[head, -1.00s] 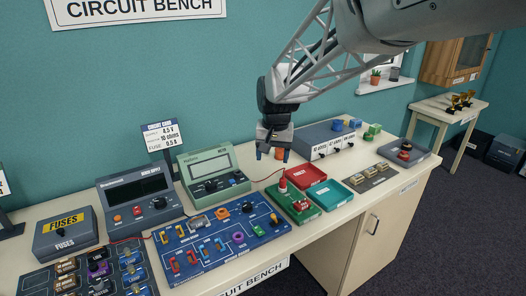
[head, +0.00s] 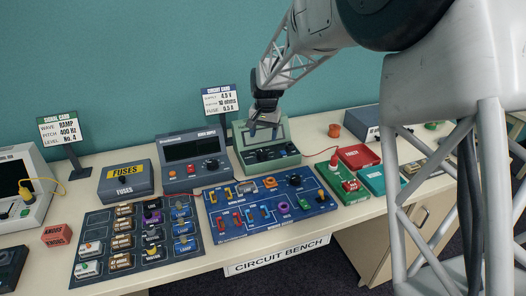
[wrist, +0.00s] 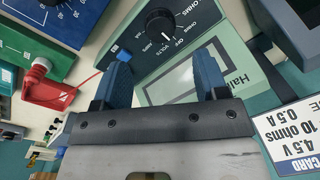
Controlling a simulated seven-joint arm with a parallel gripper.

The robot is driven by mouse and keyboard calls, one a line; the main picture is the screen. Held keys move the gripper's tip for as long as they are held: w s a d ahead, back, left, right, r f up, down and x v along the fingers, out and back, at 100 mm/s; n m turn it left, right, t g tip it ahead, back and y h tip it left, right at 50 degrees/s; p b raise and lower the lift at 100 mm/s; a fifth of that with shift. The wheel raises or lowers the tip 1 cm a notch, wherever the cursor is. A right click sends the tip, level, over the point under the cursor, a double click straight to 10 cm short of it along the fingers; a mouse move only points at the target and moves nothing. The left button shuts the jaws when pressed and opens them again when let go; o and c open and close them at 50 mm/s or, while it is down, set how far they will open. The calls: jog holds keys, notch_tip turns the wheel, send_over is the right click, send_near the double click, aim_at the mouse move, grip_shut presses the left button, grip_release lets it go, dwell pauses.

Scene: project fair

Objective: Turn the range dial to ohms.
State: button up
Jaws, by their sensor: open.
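The green multimeter (head: 293,160) stands at the back of the bench, its screen partly hidden behind my gripper. In the wrist view its black range dial (wrist: 162,20) shows at the top, with the words ohms, amps, off and volts around it.
A dark grey power supply (head: 180,172) stands close to the meter's left. A blue circuit board (head: 240,228) lies in front. A green switch block (head: 345,190) and red tray (head: 372,157) are to the right. The circuit card (head: 219,100) stands behind left.

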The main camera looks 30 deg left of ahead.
aim_at(262, 152)
jog(key=shift+f, duration=0.15)
jog(key=shift+a+f, duration=0.2)
jog(key=shift+f, duration=3.55)
jog(key=shift+c, duration=0.3)
jog(key=c, duration=0.9)
jog(key=shift+o, duration=0.2)
jog(key=shift+n, duration=3.6)
